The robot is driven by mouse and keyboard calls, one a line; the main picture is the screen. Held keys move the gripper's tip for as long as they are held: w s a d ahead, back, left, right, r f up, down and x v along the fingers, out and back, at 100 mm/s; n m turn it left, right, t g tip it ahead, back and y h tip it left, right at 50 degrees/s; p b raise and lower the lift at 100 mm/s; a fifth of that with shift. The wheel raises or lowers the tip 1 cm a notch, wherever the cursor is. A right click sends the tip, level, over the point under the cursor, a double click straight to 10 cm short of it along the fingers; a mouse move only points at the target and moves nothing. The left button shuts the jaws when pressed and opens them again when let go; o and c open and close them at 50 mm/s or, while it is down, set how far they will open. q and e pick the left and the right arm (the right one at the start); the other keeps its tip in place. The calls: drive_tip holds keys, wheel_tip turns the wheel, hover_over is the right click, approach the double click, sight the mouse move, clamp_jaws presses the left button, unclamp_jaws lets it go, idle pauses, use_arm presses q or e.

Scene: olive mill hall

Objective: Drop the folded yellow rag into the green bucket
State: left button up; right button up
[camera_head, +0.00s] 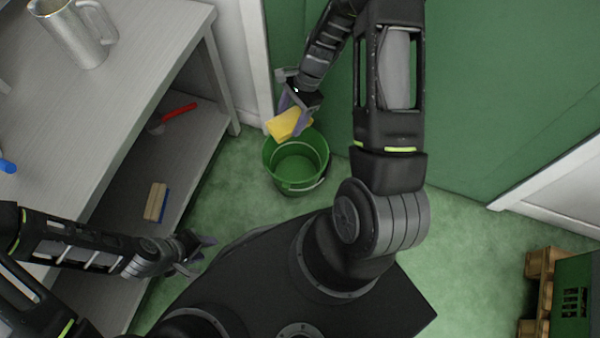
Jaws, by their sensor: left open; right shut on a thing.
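The folded yellow rag (287,124) is held in my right gripper (292,112), which is shut on it. The rag is over the far left part of the rim of the green bucket (297,172). The bucket stands upright on the green floor, and its inside looks empty where it shows. The rag and gripper hide part of its far rim. I cannot tell how high the rag is above the rim. My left gripper (200,255) is open and empty, low at the left beside the bench.
A grey bench (110,90) stands at the left with a metal jug (80,35) on top. Its lower shelf holds a red-handled tool (178,112) and a brush (156,202). A green wall lies behind the bucket. A pallet with a green crate (575,295) is at the right.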

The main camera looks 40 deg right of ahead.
use_arm(q)
wheel_tip(320, 180, down, 4)
drive_tip(key=shift+w+r+b, duration=0.1)
drive_tip(key=shift+b, duration=0.9)
use_arm(e)
wheel_tip(320, 180, down, 6)
drive_tip(key=s+d+m+t, duration=0.1)
drive_tip(key=s+d+m, duration=0.1)
drive_tip(key=shift+d+f, duration=0.2)
drive_tip(key=shift+f, duration=0.05)
use_arm(q)
drive_tip(key=f+b, duration=0.3)
drive_tip(key=w+a+f+b, duration=0.1)
drive_tip(key=f+b, duration=0.1)
drive_tip(key=shift+w+f, duration=0.1)
drive_tip(key=shift+f, duration=0.05)
use_arm(e)
wheel_tip(320, 180, down, 6)
drive_tip(key=o, duration=1.4)
